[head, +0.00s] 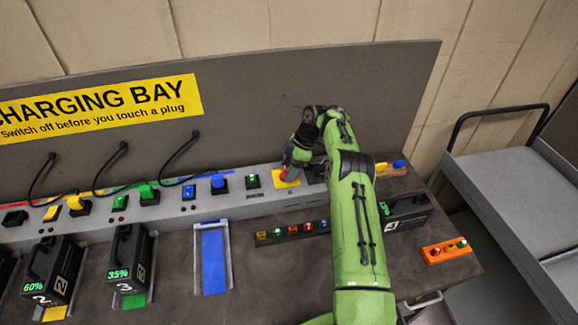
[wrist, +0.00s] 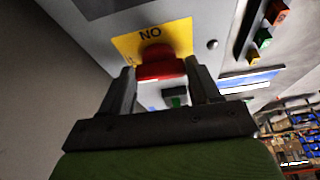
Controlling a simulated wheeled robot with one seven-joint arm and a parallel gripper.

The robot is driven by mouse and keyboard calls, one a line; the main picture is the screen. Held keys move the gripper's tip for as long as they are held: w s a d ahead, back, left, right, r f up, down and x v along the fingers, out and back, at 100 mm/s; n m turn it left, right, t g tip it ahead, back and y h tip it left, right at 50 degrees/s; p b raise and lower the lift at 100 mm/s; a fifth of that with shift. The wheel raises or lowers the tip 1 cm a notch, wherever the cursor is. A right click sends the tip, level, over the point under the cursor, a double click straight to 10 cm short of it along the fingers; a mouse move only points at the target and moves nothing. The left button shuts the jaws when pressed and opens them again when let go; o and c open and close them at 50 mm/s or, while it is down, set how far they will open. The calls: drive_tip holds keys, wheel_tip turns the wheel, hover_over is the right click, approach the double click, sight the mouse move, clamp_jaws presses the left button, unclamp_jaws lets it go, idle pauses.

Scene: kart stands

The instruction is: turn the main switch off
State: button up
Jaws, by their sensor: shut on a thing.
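The main switch is a red knob (wrist: 158,66) on a yellow plate (wrist: 178,32) in the wrist view. The plate bears letters that read "NO" in this view, which may be "ON" upside down. My gripper (wrist: 163,78) has one finger on each side of the red knob and is shut on it. In the head view my gripper (head: 286,168) is at the yellow plate (head: 291,183) on the grey ledge, right of the green switch. Only a little red shows there, and the arm hides part of the area. I cannot tell the knob's exact angle.
Along the ledge left of the plate stand a green switch (head: 252,181), a blue plug (head: 218,183) and a green plug (head: 147,193). Black battery packs (head: 128,258) stand in front. An orange control box (head: 446,251) lies at right. A grey cart (head: 510,190) is beyond.

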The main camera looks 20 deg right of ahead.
drive_tip(key=shift+n, duration=0.5)
drive_tip(key=o, duration=1.1)
drive_tip(key=shift+c, duration=0.2)
